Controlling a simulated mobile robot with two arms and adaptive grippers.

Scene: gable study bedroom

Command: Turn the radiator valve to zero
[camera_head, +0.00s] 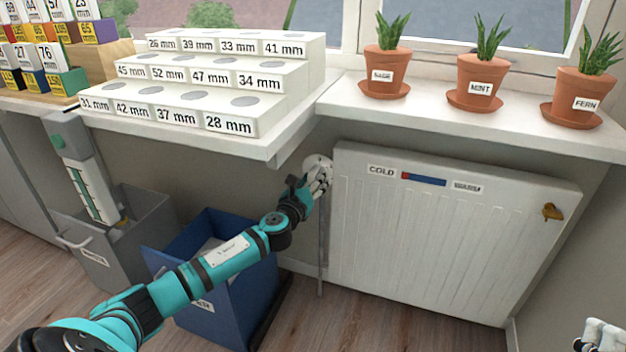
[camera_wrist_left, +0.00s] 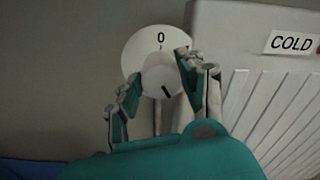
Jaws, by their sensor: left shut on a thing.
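The radiator valve (camera_head: 318,166) is at the upper left corner of the white radiator (camera_head: 440,245). In the left wrist view its pale round knob (camera_wrist_left: 160,77) sits on a white disc (camera_wrist_left: 136,54) marked 0 at the top with a short tick. The knob's dark mark points to the lower right, away from the 0. My left gripper (camera_head: 318,184) is shut on the knob, with one finger on each side in the left wrist view (camera_wrist_left: 159,70). Part of what looks like my right gripper (camera_head: 600,334) shows at the bottom right corner; its jaws are unclear.
Three potted plants, the middle one labelled MINT (camera_head: 477,80), stand on the sill above the radiator. A white stepped rack (camera_head: 215,122) stands on the desk. A blue bin (camera_head: 262,285) and a grey bin (camera_head: 150,225) stand on the floor around my left arm.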

